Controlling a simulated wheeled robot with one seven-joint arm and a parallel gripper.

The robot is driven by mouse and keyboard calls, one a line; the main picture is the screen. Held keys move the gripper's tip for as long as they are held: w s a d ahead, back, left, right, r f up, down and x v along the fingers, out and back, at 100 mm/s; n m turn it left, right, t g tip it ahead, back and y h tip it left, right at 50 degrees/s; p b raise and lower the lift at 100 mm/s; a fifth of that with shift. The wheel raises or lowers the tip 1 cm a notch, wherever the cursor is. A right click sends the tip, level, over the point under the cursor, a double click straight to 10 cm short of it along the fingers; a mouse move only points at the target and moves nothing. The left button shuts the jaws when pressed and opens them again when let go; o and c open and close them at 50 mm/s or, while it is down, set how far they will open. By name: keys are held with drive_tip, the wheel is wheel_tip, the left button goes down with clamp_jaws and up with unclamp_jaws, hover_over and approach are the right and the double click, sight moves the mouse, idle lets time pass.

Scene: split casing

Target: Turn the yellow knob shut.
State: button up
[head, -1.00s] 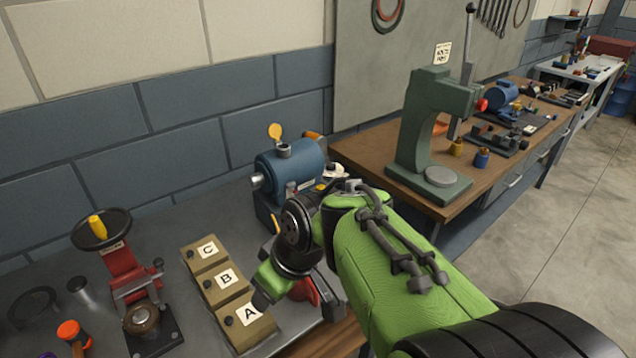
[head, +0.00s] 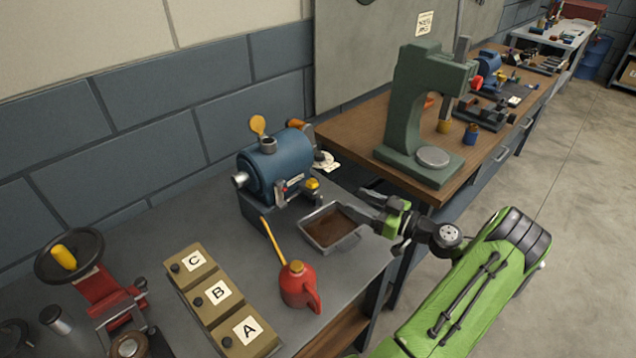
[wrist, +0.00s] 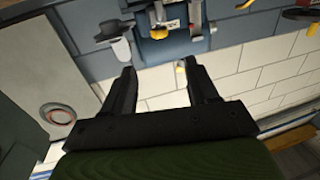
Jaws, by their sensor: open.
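The yellow knob (head: 313,183) sits low on the front right of the blue casing (head: 275,163), beside a small label. My gripper (head: 370,208) is open and empty, right of and nearer than the knob, by the right edge of the brown-filled tray. It is clearly apart from the knob. In the wrist view my gripper's two fingers (wrist: 160,68) are spread with nothing between them. The blue casing (wrist: 185,30) shows beyond them at the top, with a small yellow part (wrist: 158,33) that looks like the knob.
A grey tray (head: 306,233) of brown material stands before the casing. A red oil can (head: 300,288) with a long spout and boxes marked A, B and C (head: 218,292) stand nearer. A green press (head: 405,120) is on the wooden bench at right.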

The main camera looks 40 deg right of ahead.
sight(319, 194)
drive_tip(key=x, duration=1.2)
drive_tip(key=shift+w+a+f+p, duration=0.1)
drive_tip(key=shift+w+a+p, duration=0.05)
drive_tip(key=shift+w+p, duration=0.15)
drive_tip(key=c, duration=1)
drive_tip(key=shift+c, duration=0.2)
